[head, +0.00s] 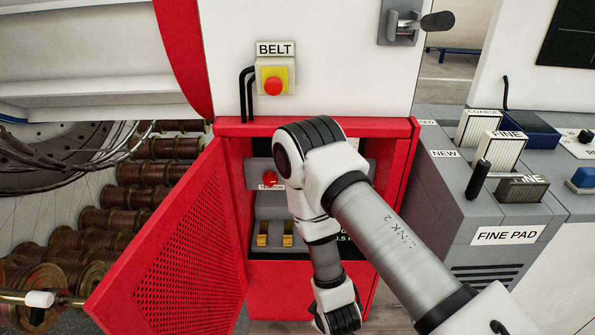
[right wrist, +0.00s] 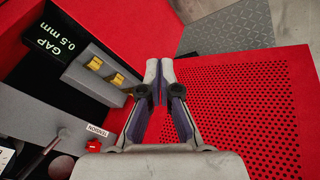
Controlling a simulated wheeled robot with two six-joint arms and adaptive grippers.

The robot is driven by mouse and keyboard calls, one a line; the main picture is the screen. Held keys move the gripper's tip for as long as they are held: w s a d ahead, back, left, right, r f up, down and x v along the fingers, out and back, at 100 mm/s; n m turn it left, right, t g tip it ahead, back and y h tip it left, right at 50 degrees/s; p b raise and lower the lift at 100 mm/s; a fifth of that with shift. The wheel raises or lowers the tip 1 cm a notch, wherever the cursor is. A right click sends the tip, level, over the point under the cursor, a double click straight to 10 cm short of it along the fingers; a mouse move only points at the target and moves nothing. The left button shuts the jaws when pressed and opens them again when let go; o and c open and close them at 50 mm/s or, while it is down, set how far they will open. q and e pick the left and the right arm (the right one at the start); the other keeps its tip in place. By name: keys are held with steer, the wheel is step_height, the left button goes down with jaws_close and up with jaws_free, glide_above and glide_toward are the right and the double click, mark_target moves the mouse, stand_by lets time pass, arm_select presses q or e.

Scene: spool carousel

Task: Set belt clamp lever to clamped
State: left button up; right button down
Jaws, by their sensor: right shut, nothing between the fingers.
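In the head view a metal bracket with a black-handled lever (head: 437,21) is on the white panel at top right, its handle pointing right. Inside the open red cabinet (head: 268,132) a red knob (head: 270,179) sits above a partly readable label. The right wrist view shows the label as TENSION (right wrist: 97,130), with a dark rod (right wrist: 52,143) close by. No label reads belt clamp, so I cannot tell which part is its lever. My right gripper (right wrist: 158,75) is shut and empty, between the cabinet interior and the perforated door; the head view does not show its fingertips. My left gripper is not in view.
The perforated red door (head: 185,250) stands open to the left. A BELT box with a red button (head: 273,85) is above the cabinet. Two brass blocks (right wrist: 95,63) sit near the GAP 0.5 mm display (right wrist: 50,40). A FINE PAD cabinet (head: 505,236) stands right; several copper spools (head: 140,197) are left.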

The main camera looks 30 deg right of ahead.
steer(key=w+d+r+n+t+h+b, duration=0.2)
steer(key=w+r+t+b, duration=0.1)
steer(key=w, duration=0.5)
steer(key=w+d+r+n+t+h+b, duration=0.1)
steer(key=w+d+r+t+b, duration=0.15)
steer(key=w, duration=0.45)
steer(key=w+d+r+t+h+b, duration=0.1)
steer(key=w+r+t+h+b, duration=0.1)
steer(key=w+r, duration=0.3)
steer(key=w+d+r+t+h+b, duration=0.1)
steer(key=w+r, duration=0.4)
steer(key=r, duration=0.5)
steer(key=shift+r+t+h+b, duration=0.3)
steer(key=shift+t+h+b, duration=0.35)
steer(key=shift+h+b, duration=0.4)
steer(key=shift+w+d, duration=0.1)
steer(key=w+d+f, duration=0.1)
steer(key=w+d, duration=0.6)
steer(key=d, duration=0.2)
steer(key=shift+f, duration=0.15)
steer(key=shift+s+d, duration=0.2)
steer(key=shift+d, duration=0.1)
